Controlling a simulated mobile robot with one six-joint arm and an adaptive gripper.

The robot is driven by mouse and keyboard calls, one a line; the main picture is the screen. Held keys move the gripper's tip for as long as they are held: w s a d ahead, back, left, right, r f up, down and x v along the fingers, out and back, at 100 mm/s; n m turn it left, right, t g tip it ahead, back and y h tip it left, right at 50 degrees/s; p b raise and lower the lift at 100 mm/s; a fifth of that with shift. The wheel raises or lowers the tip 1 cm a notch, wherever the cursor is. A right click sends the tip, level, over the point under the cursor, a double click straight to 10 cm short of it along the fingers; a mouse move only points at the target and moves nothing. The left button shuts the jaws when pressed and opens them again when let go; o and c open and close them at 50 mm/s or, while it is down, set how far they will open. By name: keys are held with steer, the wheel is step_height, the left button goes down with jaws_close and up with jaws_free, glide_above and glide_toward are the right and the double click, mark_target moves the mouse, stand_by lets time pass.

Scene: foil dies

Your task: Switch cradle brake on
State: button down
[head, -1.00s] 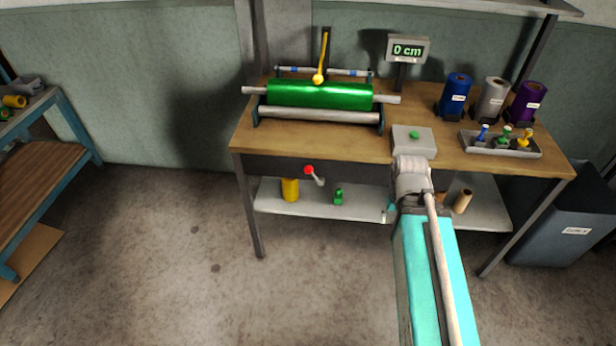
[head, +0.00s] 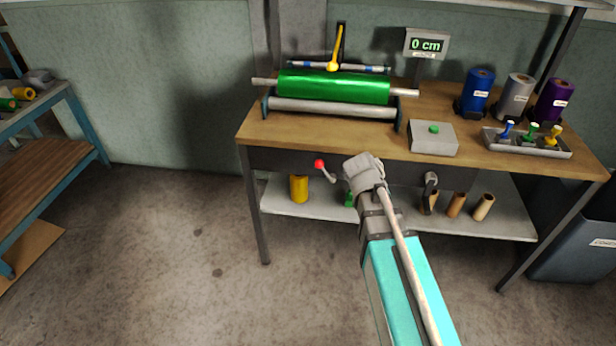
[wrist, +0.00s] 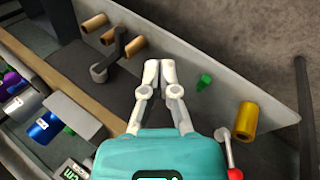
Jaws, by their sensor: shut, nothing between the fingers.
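A lever with a red knob (head: 320,164) and a pale arm sits on the dark front apron of the workbench; I take it as the cradle brake. In the wrist view the red knob (wrist: 235,173) is at the lower right edge. My gripper (wrist: 159,66) is shut and empty, its fingertips above and left of the lever in that view, apart from it. In the head view my wrist hides the fingers, just right of the lever. The cradle (head: 330,107) on the bench top holds a green foil roll (head: 334,87).
A second, dark crank (head: 430,187) is on the apron further right; the wrist view shows it too (wrist: 110,60). The lower shelf (head: 285,205) holds a yellow roll (head: 299,188), a green piece (wrist: 205,81) and brown tubes.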

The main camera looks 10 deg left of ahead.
steer(key=w+a+f+n+t+h+b, duration=0.3)
steer(key=w+a+f+b, duration=0.1)
steer(key=w+a+b, duration=0.25)
steer(key=w+a+f+n+t+h+b, duration=0.1)
steer(key=a+n+t+b, duration=0.2)
steer(key=a, duration=1.1)
steer(key=w+a+n+t+h+b, duration=0.1)
steer(key=a+n+t+b, duration=0.2)
steer(key=a+t+b, duration=0.4)
steer(key=a+b, duration=0.6)
steer(key=shift+a+f+n+t, duration=0.3)
steer(key=shift+a+f, duration=0.1)
steer(key=shift+w+d, duration=0.1)
steer(key=shift+w, duration=0.05)
steer(key=shift+s+d+p+x, duration=0.25)
steer(key=shift+d+x, duration=0.15)
steer(key=shift+x, duration=1.7)
steer(key=shift+s+d+p+x, duration=0.3)
steer(key=shift+d+x, duration=0.05)
steer(key=shift+x, duration=1.7)
steer(key=shift+s+d+p+x, duration=0.25)
steer(key=shift+d+x, duration=0.15)
steer(key=shift+x, duration=1.7)
steer(key=shift+a+r, duration=0.15)
steer(key=shift+r, duration=0.2)
